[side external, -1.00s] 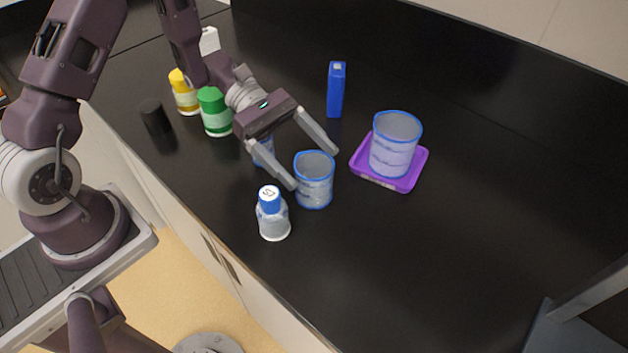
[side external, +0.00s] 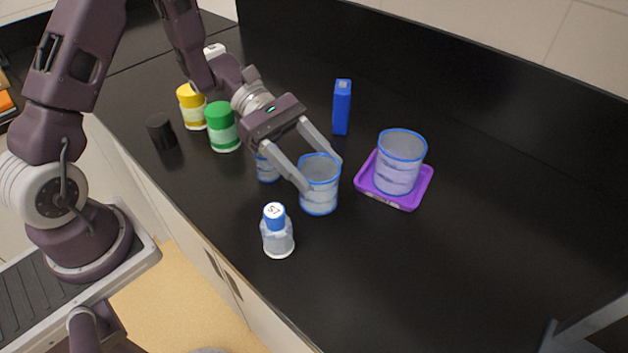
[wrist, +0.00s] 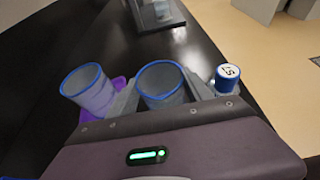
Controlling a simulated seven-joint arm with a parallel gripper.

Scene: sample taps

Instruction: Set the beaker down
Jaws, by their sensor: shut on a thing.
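A clear beaker with a blue rim (side external: 319,196) is upright between the two fingers of my gripper (side external: 321,172), which is shut on it near the rim. I cannot tell clearly whether its base touches the black bench. The beaker also shows in the wrist view (wrist: 163,88), its open mouth between the fingers. A second, similar beaker (side external: 399,168) stands on a purple tray (side external: 410,200) to the right. It shows at left in the wrist view (wrist: 90,92).
A bottle with a blue cap (side external: 277,235) stands in front of the held beaker. A smaller clear vessel (side external: 266,172), a green-capped bottle (side external: 222,127), a yellow one (side external: 191,106) and a black cylinder (side external: 161,131) are left. A blue box (side external: 342,107) stands behind.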

